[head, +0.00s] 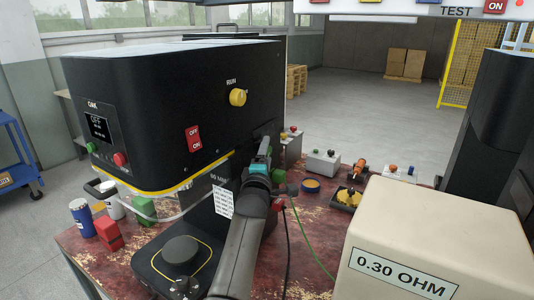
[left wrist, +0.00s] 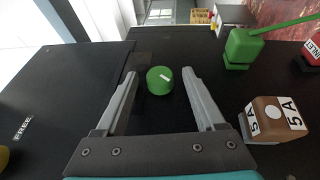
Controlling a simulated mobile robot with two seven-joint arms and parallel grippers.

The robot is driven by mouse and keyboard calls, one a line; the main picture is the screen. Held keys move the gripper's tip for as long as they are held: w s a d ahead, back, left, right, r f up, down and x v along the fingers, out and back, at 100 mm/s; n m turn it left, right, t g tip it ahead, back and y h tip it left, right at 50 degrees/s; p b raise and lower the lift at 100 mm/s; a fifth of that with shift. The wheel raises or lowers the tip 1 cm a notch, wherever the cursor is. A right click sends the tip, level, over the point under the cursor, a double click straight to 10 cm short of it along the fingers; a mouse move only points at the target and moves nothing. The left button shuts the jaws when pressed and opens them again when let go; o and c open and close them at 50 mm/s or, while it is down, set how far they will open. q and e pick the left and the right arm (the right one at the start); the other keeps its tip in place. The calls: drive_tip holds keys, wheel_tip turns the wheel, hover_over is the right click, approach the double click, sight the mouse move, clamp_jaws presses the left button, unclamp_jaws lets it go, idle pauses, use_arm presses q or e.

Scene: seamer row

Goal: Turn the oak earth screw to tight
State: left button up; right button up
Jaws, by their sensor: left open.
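The oak machine (head: 170,110) is a big black housing marked OAK on the table. The earth screw appears to be the round green knob (left wrist: 160,80) with a short white mark, on a black face in the left wrist view. In that view it lies between the tips of my left gripper (left wrist: 159,76), with a gap on each side. The gripper is open and holds nothing. In the head view, my left gripper (head: 263,158) is by the machine's right side; green shows just right of it. A FREE label (left wrist: 22,128) is left of the knob. No TIGHT label shows.
A brown 5A block (left wrist: 275,118) and a green block with a green lead (left wrist: 245,46) sit right of the knob. A beige 0.30 OHM box (head: 440,235) stands at front right. Small boxes and a black round-topped unit (head: 180,250) crowd the worn red table.

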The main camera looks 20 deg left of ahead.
drive_tip(key=shift+s, duration=0.15)
use_arm(q)
drive_tip(key=shift+s, duration=0.1)
drive_tip(key=shift+c, duration=0.7)
clamp_jaws()
use_arm(e)
drive_tip(key=shift+s+a, duration=0.1)
drive_tip(key=shift+a, duration=0.05)
use_arm(q)
drive_tip(key=g+p, duration=0.1)
drive_tip(key=p, duration=0.3)
drive_tip(key=r+m+g+p, duration=0.1)
drive_tip(key=g+p, duration=0.1)
drive_tip(key=p, duration=0.2)
drive_tip(key=g+h+p, duration=0.1)
drive_tip(key=p, duration=0.3)
drive_tip(key=shift+r+m+p, duration=0.15)
drive_tip(key=shift+m+p, duration=0.2)
drive_tip(key=shift+m, duration=0.05)
drive_tip(key=shift+g+p, duration=1)
drive_tip(key=shift+p, duration=0.15)
drive_tip(key=shift+m+p, duration=0.3)
use_arm(e)
wheel_tip(320, 180, up, 16)
drive_tip(key=shift+f, duration=0.25)
use_arm(q)
drive_tip(key=shift+f+g, duration=0.2)
drive_tip(key=shift+g, duration=0.1)
